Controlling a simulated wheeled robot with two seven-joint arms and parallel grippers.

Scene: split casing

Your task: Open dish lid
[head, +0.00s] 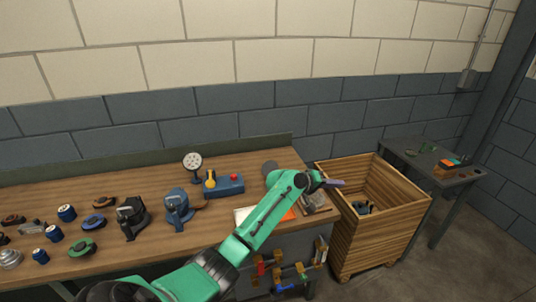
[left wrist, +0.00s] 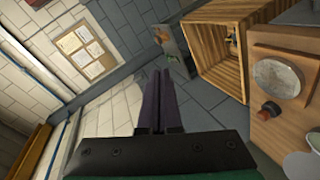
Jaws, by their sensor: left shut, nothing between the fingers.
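My left gripper (head: 334,183) is at the right end of the workbench in the head view, held out over the near-left edge of the wooden crate. Its dark purple fingers (left wrist: 159,75) are together and empty in the left wrist view. A silver, round, dish-like item (head: 10,258) sits at the bench's far left, well away from the gripper. In the left wrist view a pale round disc (left wrist: 278,77) lies on a wooden surface at the right. I cannot tell which of these is the dish lid. My right gripper is in neither view.
The wooden workbench (head: 150,248) holds several tools, reels and blue cans, plus a blue box with a red button (head: 228,185). The open wooden crate (head: 385,240) has dark items inside. A grey side table (head: 405,153) stands beyond it. Above the bench is free room.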

